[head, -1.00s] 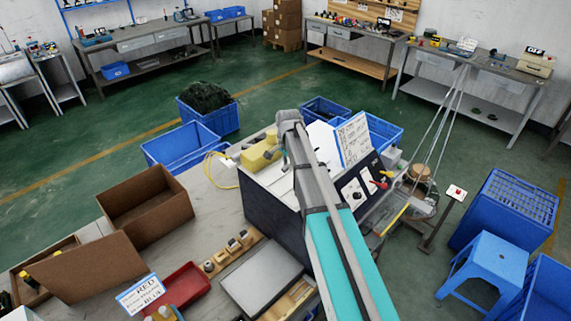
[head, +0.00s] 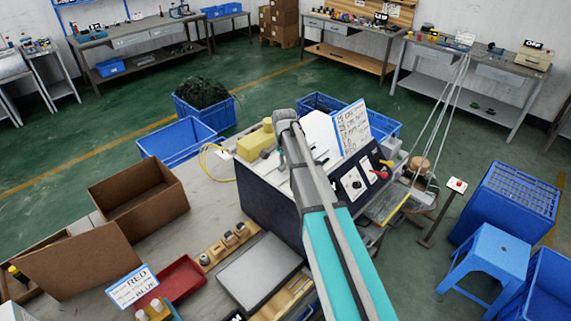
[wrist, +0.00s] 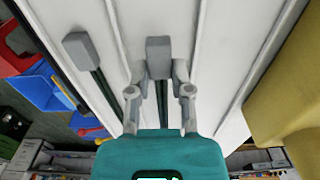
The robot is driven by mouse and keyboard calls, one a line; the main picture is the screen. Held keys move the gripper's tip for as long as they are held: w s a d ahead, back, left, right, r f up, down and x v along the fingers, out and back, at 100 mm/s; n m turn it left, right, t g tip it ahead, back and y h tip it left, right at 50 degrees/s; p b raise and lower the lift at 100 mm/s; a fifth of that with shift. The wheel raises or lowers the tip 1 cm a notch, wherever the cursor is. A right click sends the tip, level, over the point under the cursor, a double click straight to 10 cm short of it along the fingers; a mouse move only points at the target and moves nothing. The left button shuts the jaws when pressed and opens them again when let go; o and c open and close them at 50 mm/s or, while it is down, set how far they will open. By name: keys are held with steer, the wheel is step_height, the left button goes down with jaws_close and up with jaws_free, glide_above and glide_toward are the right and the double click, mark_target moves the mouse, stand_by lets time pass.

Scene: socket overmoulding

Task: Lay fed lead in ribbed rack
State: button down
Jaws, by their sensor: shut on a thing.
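My gripper (wrist: 160,84) is shut on a dark lead with a grey moulded head (wrist: 158,50), seen in the wrist view. The head sticks out beyond the fingertips, over a channel of the white ribbed rack (wrist: 220,50). I cannot tell whether it touches the rack. A second lead with a grey head (wrist: 78,44) lies in the rack to the left, its dark cable running toward the bottom of the picture. In the head view my arm hides most of the gripper and the held lead above the white-topped machine.
A yellow block (wrist: 290,85) stands close right of the rack; it also shows in the head view (head: 256,142). A sign (head: 352,130) and control panel (head: 358,182) are right of my arm. Cardboard box (head: 137,200), red tray (head: 180,281) and grey plate (head: 260,272) occupy the bench.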

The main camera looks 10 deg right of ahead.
steer(key=shift+f+b, duration=0.4)
steer(key=shift+f, duration=0.2)
steer(key=shift+c, duration=2.3)
jaws_free()
